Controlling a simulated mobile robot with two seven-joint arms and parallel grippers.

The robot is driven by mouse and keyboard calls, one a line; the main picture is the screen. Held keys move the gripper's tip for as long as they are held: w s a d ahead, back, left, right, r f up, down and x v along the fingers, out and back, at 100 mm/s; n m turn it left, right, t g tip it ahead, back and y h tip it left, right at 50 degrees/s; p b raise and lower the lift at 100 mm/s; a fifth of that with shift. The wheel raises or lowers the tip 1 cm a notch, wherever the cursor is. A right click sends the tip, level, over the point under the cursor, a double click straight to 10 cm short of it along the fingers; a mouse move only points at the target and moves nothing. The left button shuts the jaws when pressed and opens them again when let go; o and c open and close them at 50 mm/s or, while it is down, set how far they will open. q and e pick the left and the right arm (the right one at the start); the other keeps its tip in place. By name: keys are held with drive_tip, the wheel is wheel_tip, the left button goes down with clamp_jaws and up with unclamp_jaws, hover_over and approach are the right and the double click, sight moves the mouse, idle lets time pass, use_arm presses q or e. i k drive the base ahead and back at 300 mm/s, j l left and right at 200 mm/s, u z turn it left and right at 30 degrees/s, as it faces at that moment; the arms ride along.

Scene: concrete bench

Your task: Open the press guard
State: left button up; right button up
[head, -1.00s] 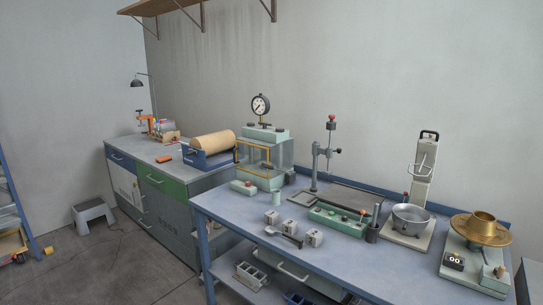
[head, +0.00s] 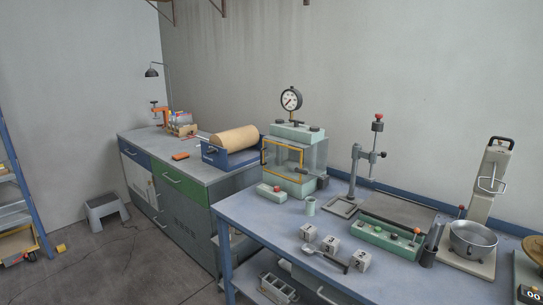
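The press (head: 297,132) stands at the back left corner of the blue bench, pale green with a round dial gauge (head: 290,99) on top. Its guard (head: 284,157) is a clear panel with a yellow-orange frame on the front left face. The guard appears closed, covering the front opening. A pale green control box with a red button (head: 271,192) lies on the bench in front of the press. Neither of my grippers shows in the head view.
A step stool (head: 106,210) and open floor lie at left.

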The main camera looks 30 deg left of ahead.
sight(278, 162)
drive_tip(key=i+j, duration=0.1)
drive_tip(key=j, duration=0.2)
drive_tip(key=i+j+z, duration=0.15)
drive_tip(key=j, duration=0.4)
drive_tip(key=i+j, duration=0.15)
drive_tip(key=j, duration=0.2)
drive_tip(key=i+j, duration=0.1)
drive_tip(key=j, duration=0.25)
drive_tip(key=i+j, duration=0.15)
drive_tip(key=j, duration=0.2)
drive_tip(key=i+j+z, duration=0.1)
drive_tip(key=j, duration=0.25)
drive_tip(key=i+j, duration=0.15)
drive_tip(key=j, duration=0.2)
